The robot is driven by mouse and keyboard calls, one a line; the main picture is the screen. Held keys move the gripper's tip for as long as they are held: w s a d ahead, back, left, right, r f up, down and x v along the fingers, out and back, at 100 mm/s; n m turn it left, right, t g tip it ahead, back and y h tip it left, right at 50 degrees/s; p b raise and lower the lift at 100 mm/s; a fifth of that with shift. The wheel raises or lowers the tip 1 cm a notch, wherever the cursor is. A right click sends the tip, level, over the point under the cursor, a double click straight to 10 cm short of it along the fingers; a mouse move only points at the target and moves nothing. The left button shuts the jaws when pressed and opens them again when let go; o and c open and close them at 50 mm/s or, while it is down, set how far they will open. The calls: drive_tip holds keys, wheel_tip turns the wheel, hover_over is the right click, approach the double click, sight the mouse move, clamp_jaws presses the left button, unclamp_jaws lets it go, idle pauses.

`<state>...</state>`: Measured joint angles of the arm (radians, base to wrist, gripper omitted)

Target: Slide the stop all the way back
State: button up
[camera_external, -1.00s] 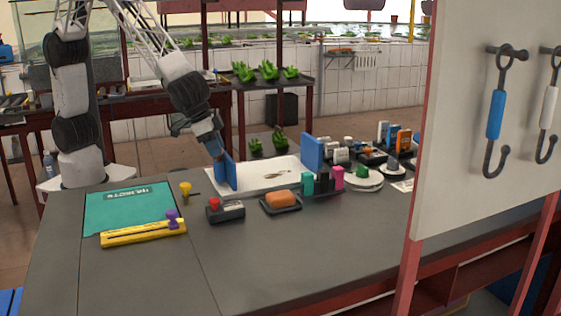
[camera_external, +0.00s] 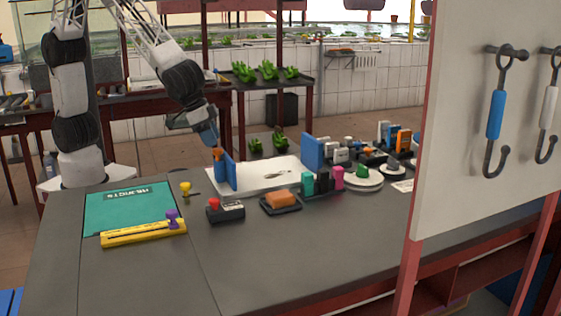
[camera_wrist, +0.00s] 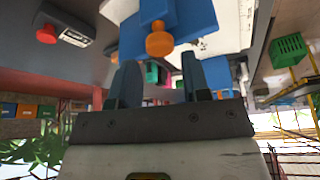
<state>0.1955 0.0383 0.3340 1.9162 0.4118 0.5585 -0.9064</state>
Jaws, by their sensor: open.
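A blue upright stop (camera_external: 229,174) with an orange knob (camera_external: 217,154) stands at the left end of a white board (camera_external: 262,184). In the wrist view the blue stop (camera_wrist: 133,36) and its round orange knob (camera_wrist: 160,42) are just beyond my fingers. My gripper (camera_external: 212,143) is just above the knob, tilted down. In the wrist view my gripper (camera_wrist: 160,75) has its two fingers spread, with nothing held between them. Another blue upright plate (camera_external: 312,152) stands at the board's far right end. Part of the stop's base is hidden.
A red-button box (camera_external: 226,211) and an orange block on a dark tray (camera_external: 280,201) stand in front of the board. A green mat (camera_external: 128,207) and a yellow bar with a purple knob (camera_external: 143,233) lie left.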

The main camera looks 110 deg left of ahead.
drive_tip(key=shift+v, duration=2.2)
drive_tip(key=s+a+r+m+g, duration=0.1)
drive_tip(key=s+a+r, duration=0.3)
drive_tip(key=s, duration=0.6)
drive_tip(key=s+a+r+m, duration=0.1)
drive_tip(key=s+a+r, duration=0.3)
drive_tip(key=s, duration=0.7)
drive_tip(key=s+a+m+h, duration=0.2)
drive_tip(key=s+a, duration=0.1)
drive_tip(key=s, duration=1.8)
drive_tip(key=shift+m+g, duration=0.3)
